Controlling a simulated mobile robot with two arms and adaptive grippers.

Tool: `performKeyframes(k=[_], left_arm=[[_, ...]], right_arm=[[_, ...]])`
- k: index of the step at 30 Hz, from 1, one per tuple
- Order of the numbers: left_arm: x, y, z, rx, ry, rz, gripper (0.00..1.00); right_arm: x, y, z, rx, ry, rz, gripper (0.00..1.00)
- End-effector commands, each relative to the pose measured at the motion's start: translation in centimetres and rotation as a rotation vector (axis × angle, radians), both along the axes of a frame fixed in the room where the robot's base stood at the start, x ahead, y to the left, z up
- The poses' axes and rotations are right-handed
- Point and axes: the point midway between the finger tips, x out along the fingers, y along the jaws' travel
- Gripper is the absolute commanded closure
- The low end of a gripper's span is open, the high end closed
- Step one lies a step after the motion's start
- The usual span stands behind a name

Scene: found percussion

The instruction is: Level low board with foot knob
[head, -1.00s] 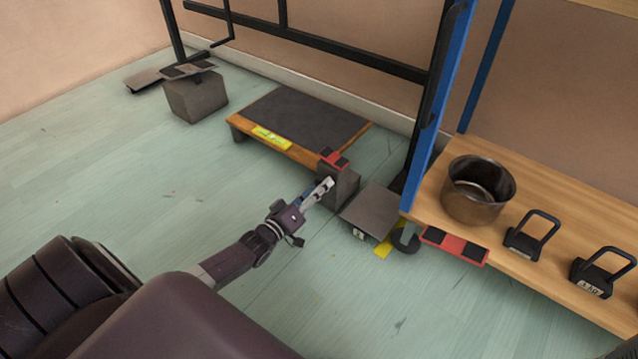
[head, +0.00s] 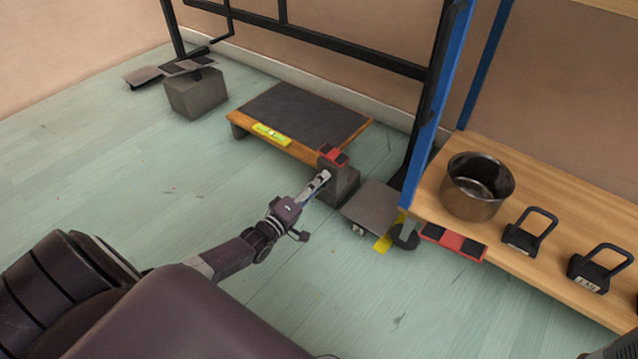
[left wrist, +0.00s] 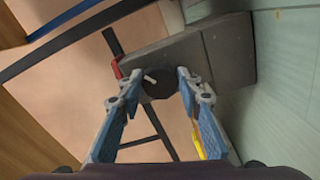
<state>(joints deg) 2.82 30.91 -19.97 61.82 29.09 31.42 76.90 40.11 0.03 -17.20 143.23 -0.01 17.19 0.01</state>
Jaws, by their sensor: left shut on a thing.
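The low board (head: 305,118) has a dark top and a wooden edge and stands low over the floor. A yellow spirit level (head: 271,134) lies along its front edge; its bubble is too small to read. A grey foot block (head: 343,185) stands at the board's right front corner, below a red and black pad (head: 332,154). My left gripper (head: 323,177) reaches the block's front face. In the left wrist view its fingers (left wrist: 155,80) are on either side of the dark round foot knob (left wrist: 157,90), which carries a small white pointer.
A grey plate (head: 371,207) lies right of the block, near a blue upright (head: 433,120). A wooden shelf (head: 560,215) at right holds a metal pot (head: 477,187) and black weights (head: 529,232). A grey block (head: 196,95) stands back left. The front floor is clear.

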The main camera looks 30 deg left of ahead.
Motion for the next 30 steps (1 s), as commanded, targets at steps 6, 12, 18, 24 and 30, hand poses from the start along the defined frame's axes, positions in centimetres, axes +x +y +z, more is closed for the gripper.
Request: performKeyframes(k=[6,12,18,24,30], left_arm=[[0.0,0.0,-0.1,0.0,0.002,0.001,0.92],[0.0,0.0,-0.1,0.0,0.002,0.001,0.54],[0.0,0.0,0.0,0.0,0.001,0.0,0.5],[-0.3,0.0,-0.1,0.0,0.001,0.0,0.5],[-2.9,0.2,-0.2,-0.001,0.003,0.0,0.5]], right_arm=[[0.0,0.0,0.0,0.0,0.0,0.0,1.0],[0.0,0.0,0.0,0.0,0.0,0.0,1.0],[0.0,0.0,0.0,0.0,-0.001,0.0,1.0],[0.1,-0.1,0.0,0.003,0.002,0.001,1.0],[0.0,0.0,0.0,0.002,0.001,0.001,1.0]])
